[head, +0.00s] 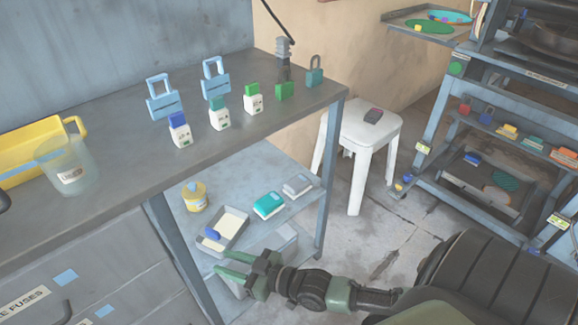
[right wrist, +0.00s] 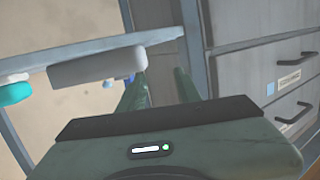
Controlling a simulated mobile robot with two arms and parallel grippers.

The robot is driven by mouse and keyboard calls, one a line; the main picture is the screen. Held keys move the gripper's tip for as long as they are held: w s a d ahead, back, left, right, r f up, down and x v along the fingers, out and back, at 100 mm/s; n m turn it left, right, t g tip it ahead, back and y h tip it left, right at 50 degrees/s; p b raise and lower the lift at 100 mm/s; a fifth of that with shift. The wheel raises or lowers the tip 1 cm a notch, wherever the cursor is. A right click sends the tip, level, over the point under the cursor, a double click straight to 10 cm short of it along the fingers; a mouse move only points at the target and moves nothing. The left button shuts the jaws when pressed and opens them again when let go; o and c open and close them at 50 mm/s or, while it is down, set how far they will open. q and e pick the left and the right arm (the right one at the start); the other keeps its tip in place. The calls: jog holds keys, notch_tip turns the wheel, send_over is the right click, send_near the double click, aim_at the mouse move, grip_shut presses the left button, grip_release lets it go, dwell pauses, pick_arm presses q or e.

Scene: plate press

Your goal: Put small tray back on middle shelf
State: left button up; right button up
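A small grey tray (head: 240,222) with a pale inside and a blue piece lies on the blue-grey shelf (head: 262,176) under the workbench, close to its front edge. My right gripper (head: 226,265) is just in front of and below this tray in the head view. Its two green fingers are apart, with nothing seen between them. The right wrist view also shows the parted fingers (right wrist: 163,88), near a shelf edge and a grey block-like thing (right wrist: 97,68). I cannot tell whether they touch anything. My left gripper is not in view.
A yellow container (head: 195,197), a teal box (head: 268,205) and a grey box (head: 298,185) share the shelf. A grey bin (head: 288,243) stands below. A white stool (head: 360,135) and a loaded rack (head: 440,125) are to the right.

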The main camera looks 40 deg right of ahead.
jog(key=s+a+f+g+h, duration=0.1)
jog(key=s+a+g+h, duration=0.3)
jog(key=s, duration=0.3)
jog(key=s+d+m+g+h, duration=0.1)
jog(key=s+d+g, duration=0.2)
jog(key=s, duration=0.4)
jog(key=s+d+r+m+g+h, duration=0.1)
jog(key=s+d+m+g+h, duration=0.1)
jog(key=s, duration=0.4)
jog(key=d+g, duration=0.1)
jog(key=d, duration=0.1)
jog(key=shift+s+d+r+g, duration=0.25)
jog(key=shift+s+d+g, duration=0.05)
jog(key=shift+s+d, duration=0.1)
jog(key=shift+w, duration=0.1)
